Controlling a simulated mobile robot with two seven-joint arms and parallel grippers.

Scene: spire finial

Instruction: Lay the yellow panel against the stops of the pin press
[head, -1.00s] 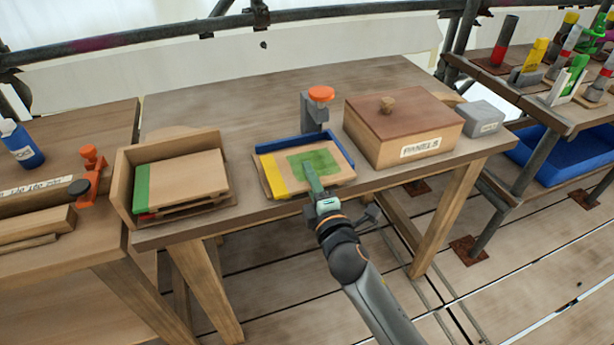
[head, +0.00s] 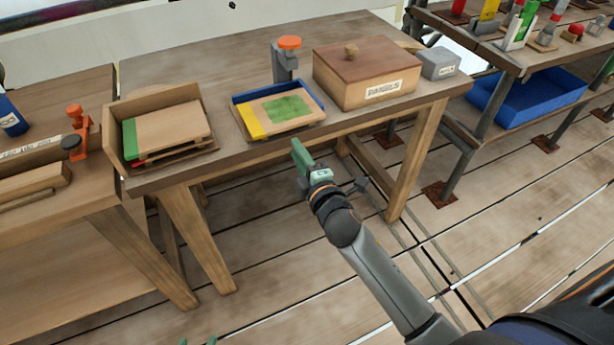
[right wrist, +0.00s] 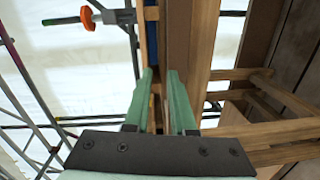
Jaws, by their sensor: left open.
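The yellow panel (head: 251,123), a pale board with a yellow end band and a green patch, lies flat on the pin press in the head view. The pin press has a blue stop rail (head: 262,90) behind the panel and a grey post with an orange knob (head: 289,43); the knob also shows in the right wrist view (right wrist: 87,18). I cannot tell whether the panel touches the stops. My right gripper (head: 301,153) is in front of the table edge, off the panel; its fingers (right wrist: 160,74) are apart and empty. My left gripper (head: 198,341) barely shows at the bottom edge, open.
A wooden tray (head: 113,150) with a green-banded panel (head: 170,128) stands left of the press. A lidded panels box (head: 365,75) and a small grey box (head: 439,63) stand to the right. A side table with an orange clamp (head: 76,118) is at far left.

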